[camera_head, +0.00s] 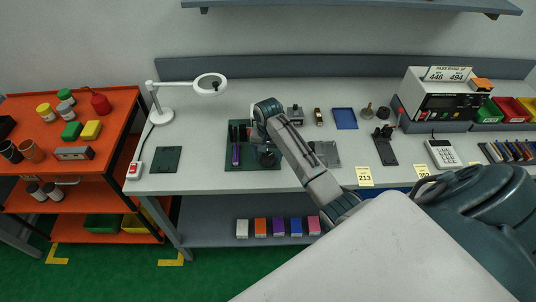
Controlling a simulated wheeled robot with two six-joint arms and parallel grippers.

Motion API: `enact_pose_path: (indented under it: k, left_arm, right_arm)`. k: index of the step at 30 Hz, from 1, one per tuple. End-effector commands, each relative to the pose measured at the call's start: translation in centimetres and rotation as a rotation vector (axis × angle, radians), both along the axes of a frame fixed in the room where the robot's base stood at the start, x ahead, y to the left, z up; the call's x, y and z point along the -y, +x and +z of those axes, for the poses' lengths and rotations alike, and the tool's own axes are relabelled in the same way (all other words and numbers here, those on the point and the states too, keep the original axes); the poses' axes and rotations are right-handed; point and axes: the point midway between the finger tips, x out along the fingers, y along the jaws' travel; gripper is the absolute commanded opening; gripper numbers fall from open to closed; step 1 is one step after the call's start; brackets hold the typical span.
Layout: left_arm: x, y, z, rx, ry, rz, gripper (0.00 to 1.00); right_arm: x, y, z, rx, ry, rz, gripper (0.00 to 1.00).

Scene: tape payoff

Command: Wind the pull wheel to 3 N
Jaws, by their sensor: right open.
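My right gripper (266,154) is at the end of the arm that reaches in from the lower right. It points down over a dark green mat (236,163) on the workbench. It is open. A dark upright fixture with a purple strip (236,154) stands on the mat just left of the gripper. A dark part shows under the gripper, but the wrist covers much of it. I cannot make out the pull wheel or any force reading at this size. My left gripper is not in view.
A white lamp (163,114) and a small green mat (167,160) are on the left of the bench. A black stand (384,145), a meter box (447,98) and a calculator (443,154) are to the right. An orange cart (110,122) stands at the left.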

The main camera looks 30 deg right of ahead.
Motion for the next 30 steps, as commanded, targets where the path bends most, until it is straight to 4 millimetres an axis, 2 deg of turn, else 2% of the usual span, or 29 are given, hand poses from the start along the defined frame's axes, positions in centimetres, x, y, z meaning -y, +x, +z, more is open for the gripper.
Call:
enact_pose_path:
  k: [5,11,13,19,30]
  left_arm:
    - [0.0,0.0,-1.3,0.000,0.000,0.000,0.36]
    - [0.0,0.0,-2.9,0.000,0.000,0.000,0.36]
    - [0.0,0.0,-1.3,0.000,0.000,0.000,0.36]
    - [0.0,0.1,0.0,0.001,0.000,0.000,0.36]
    - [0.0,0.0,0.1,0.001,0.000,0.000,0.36]
  right_arm:
    - [0.1,0.1,2.6,0.007,-0.002,0.001,0.67]
    - [0.1,0.2,7.2,0.008,-0.003,0.000,0.67]
    - [0.0,0.0,8.9,0.002,-0.001,0.000,0.67]
    - [0.0,0.0,10.2,0.002,-0.001,0.000,0.67]
    - [0.0,0.0,10.2,0.002,-0.001,0.000,0.67]
